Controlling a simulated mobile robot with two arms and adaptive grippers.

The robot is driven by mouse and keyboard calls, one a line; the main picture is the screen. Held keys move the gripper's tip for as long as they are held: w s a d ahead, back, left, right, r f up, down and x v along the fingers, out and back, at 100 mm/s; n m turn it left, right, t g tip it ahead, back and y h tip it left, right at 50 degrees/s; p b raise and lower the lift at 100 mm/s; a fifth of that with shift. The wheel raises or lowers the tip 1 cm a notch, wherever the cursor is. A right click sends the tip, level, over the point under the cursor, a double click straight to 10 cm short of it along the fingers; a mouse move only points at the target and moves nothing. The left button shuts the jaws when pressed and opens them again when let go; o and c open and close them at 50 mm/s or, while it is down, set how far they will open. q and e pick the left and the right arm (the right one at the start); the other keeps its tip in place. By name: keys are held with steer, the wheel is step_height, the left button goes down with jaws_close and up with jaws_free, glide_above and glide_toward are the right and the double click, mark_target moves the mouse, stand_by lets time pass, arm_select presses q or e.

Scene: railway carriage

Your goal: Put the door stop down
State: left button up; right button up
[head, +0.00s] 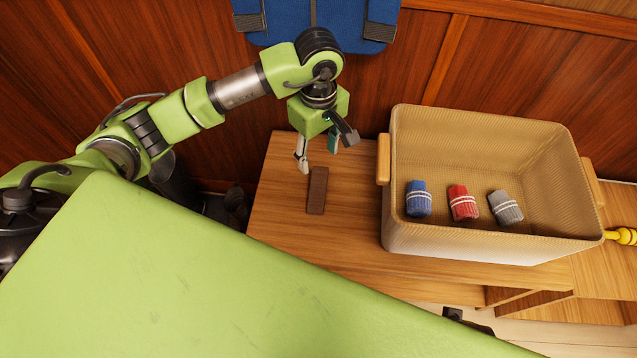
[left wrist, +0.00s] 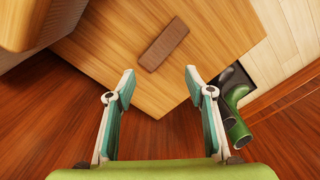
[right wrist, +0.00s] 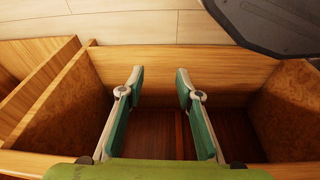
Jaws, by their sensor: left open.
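The door stop is a brown, oblong block (head: 317,191) lying flat on the wooden table top (head: 281,228), left of the basket. It also shows in the left wrist view (left wrist: 163,45), beyond the fingertips. My left gripper (head: 318,160) is open and empty, just above and behind the block in the head view. Its two fingers stand wide apart in the left wrist view (left wrist: 158,82), with nothing between them. My right gripper (right wrist: 160,80) is open and empty over a wooden compartment, seen only in the right wrist view.
A woven basket (head: 470,245) with wooden handles stands right of the block. It holds a blue (head: 418,199), a red (head: 463,203) and a grey rolled cloth item (head: 505,207). A yellow object (head: 622,236) is at the right edge. A blue garment (head: 345,18) hangs on the wall.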

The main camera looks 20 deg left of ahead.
arm_select(q)
steer(key=w+n+b, duration=0.1)
steer(key=n+b, duration=0.1)
steer(key=n, duration=1)
steer(key=n+b, duration=0.3)
steer(key=n, duration=1.2)
glide_above(320, 174)
step_height(320, 174, down, 6)
steer(key=shift+s+f, duration=0.1)
steer(key=shift+f, duration=0.95)
step_height(320, 174, down, 3)
steer(key=shift+b, duration=0.5)
steer(key=shift+f, duration=0.75)
arm_select(e)
step_height(320, 174, up, 12)
steer(key=w+t, duration=0.2)
steer(key=shift+w+a+r, duration=0.15)
steer(key=shift+w+a, duration=0.15)
steer(key=shift+w, duration=0.05)
